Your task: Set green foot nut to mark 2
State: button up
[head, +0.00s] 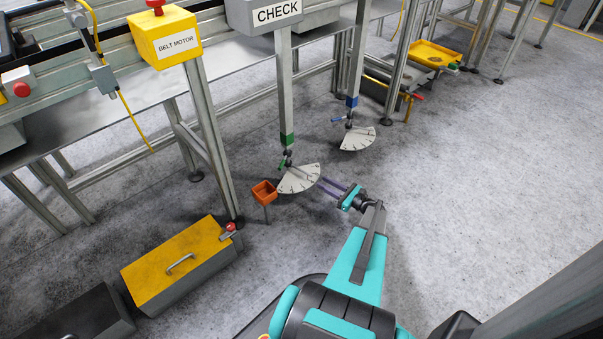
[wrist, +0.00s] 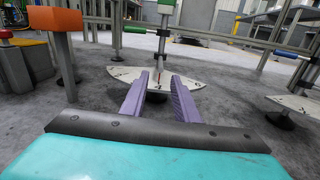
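The green-banded table leg (head: 287,140) stands in the middle of the head view, with a green handle (head: 282,165) at its foot nut. The handle also shows in the wrist view (wrist: 134,30), pointing left. Below it lies a pale fan-shaped dial plate (head: 299,180) with dark tick marks; its numbers are too small to read. The plate also shows in the wrist view (wrist: 120,74). My gripper (head: 324,186) has two purple fingers, spread apart and empty, low in front of the plate's right side. In the wrist view the fingers (wrist: 157,80) overlap the plate; contact cannot be told.
A blue-banded leg (head: 352,101) with its own dial (head: 358,138) stands behind to the right. A small orange box (head: 264,190) on a post stands left of the green leg's dial. A yellow-lidded case (head: 172,262) lies at left. Floor (head: 480,180) at right is clear.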

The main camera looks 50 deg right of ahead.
aim_at(302, 171)
jog(key=shift+d, duration=0.1)
jog(key=w+b, duration=0.1)
jog(key=w, duration=0.3)
jog(key=w+a+b, duration=0.1)
jog(key=w, duration=0.2)
jog(key=w+b, duration=0.2)
jog(key=w, duration=0.2)
jog(key=shift+w+a+f, duration=0.1)
jog(key=shift+w+a, duration=0.15)
jog(key=shift+w, duration=0.1)
jog(key=shift+w+a, duration=0.15)
jog(key=shift+w, duration=0.75)
jog(key=shift+c, duration=0.3)
grip_shut()
jog(key=shift+a, duration=0.2)
jog(key=shift+s+d, duration=0.1)
jog(key=shift+d, duration=0.05)
